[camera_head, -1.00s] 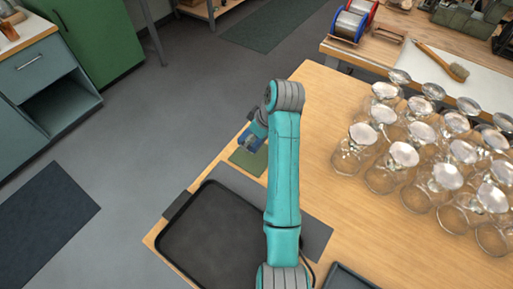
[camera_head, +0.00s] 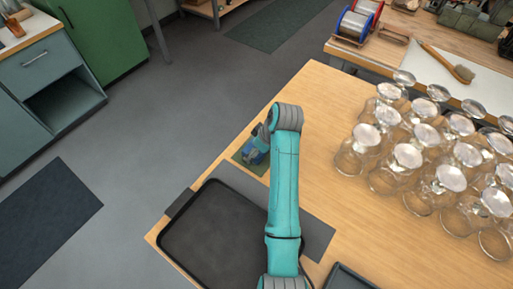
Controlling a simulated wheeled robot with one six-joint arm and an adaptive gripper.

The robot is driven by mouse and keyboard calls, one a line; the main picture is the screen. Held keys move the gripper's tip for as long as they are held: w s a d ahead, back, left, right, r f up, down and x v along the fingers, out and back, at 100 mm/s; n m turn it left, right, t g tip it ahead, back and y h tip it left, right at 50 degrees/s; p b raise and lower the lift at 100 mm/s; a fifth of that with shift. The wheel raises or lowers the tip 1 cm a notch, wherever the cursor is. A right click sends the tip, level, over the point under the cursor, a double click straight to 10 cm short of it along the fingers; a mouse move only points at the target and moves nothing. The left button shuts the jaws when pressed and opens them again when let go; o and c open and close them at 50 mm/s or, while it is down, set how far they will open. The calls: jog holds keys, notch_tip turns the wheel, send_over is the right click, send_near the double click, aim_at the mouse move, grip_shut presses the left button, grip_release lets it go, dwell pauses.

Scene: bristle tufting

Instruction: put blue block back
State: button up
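My gripper (camera_head: 254,152) is at the end of my teal arm, low over a small green mat (camera_head: 241,158) at the table's left edge. It is small and partly covered by my arm's wrist. A bit of blue shows at the gripper's end over the mat. I cannot tell whether this is the blue block or part of the gripper, nor whether the fingers are open or shut. No other blue block shows clearly.
A black tray (camera_head: 168,242) lies on the wooden table in front of the green mat, on a grey mat (camera_head: 316,238). Several upturned glasses (camera_head: 409,157) fill the table's right side. The table behind my arm (camera_head: 317,100) is clear.

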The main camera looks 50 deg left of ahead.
jog(key=shift+o, duration=0.4)
jog(key=shift+r, duration=0.15)
jog(key=shift+w+d+r, duration=0.1)
jog(key=shift+r, duration=0.2)
jog(key=v, duration=1.1)
jog(key=shift+d+r, duration=0.1)
jog(key=shift+d, duration=0.05)
